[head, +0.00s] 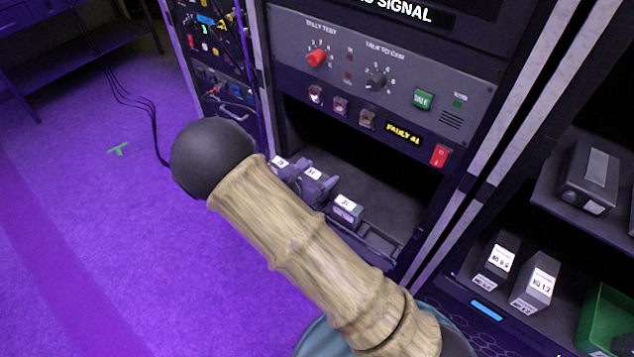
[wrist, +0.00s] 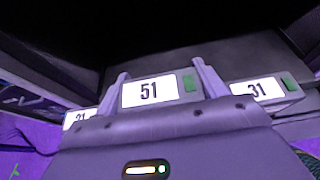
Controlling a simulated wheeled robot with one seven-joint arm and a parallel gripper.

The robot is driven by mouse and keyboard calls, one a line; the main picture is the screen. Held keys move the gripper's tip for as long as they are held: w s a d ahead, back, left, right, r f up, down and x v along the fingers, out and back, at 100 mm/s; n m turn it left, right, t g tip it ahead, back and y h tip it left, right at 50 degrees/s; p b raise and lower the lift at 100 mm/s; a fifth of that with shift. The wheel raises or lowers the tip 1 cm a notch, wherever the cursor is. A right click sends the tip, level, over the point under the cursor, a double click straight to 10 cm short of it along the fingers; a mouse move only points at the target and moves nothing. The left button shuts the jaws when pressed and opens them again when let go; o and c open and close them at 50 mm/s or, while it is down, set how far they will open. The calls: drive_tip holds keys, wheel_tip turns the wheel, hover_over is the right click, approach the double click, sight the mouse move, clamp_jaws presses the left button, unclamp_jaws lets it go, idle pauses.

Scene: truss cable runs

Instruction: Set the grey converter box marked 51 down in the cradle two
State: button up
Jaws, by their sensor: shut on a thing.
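The grey converter box marked 51 (wrist: 149,92) sits between the two fingers of my gripper (wrist: 160,72), which is shut on it; its white label and green patch face the wrist camera. In the head view box 51 (head: 313,173) is in my gripper (head: 306,183), low at the front of the rack bay. A box marked 31 (wrist: 258,89) is close on the right, also in the head view (head: 346,209). Another labelled box (wrist: 78,118) is on the left, partly hidden. A dark tray-like holder (head: 375,244) extends right of box 31. I cannot tell which cradle is two, or whether box 51 touches one.
A control panel (head: 385,70) with knobs and switches overhangs the bay. Rack uprights (head: 450,220) stand to the right. Shelves beyond hold labelled boxes (head: 537,282) and a green bin (head: 605,322). Cables (head: 130,100) run on the purple floor at left.

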drive_tip(key=shift+f, duration=1.85)
drive_tip(key=o, duration=1.2)
drive_tip(key=shift+f, duration=0.1)
drive_tip(key=shift+c, duration=0.2)
drive_tip(key=shift+s+a+r, duration=0.1)
drive_tip(key=shift+r, duration=0.1)
drive_tip(key=v, duration=1.1)
drive_tip(key=shift+s+a, duration=0.25)
drive_tip(key=shift+s, duration=0.05)
